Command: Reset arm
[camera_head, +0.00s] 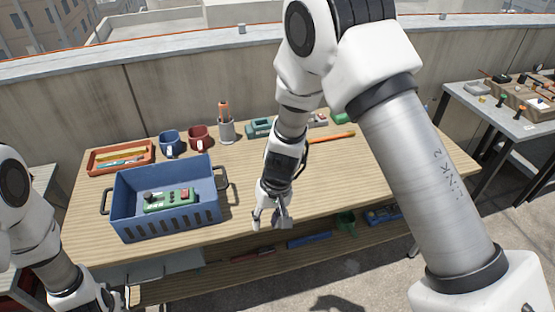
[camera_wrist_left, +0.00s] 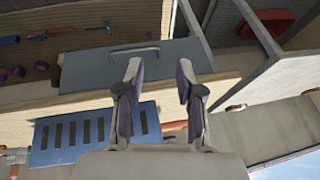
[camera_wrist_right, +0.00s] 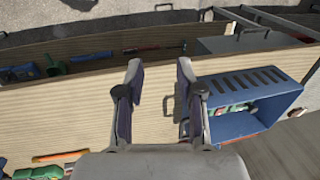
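My right arm reaches across the head view, and its gripper (camera_head: 270,220) hangs over the front edge of the wooden workbench (camera_head: 350,170), right of the blue crate. In the right wrist view the right gripper (camera_wrist_right: 160,72) has its two fingers apart with nothing between them. My left arm is at the left edge of the head view, its gripper (camera_head: 118,302) low in front of the bench and partly cut off. In the left wrist view the left gripper (camera_wrist_left: 158,72) is open and empty, in front of a grey panel with a handle (camera_wrist_left: 130,80).
The blue crate (camera_head: 124,218) holds a green device with a red part (camera_head: 168,201). Behind it are an orange tray (camera_head: 93,171), two mugs and a pen cup (camera_head: 226,130). A lower shelf holds several tools. Another table (camera_head: 490,122) stands at right.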

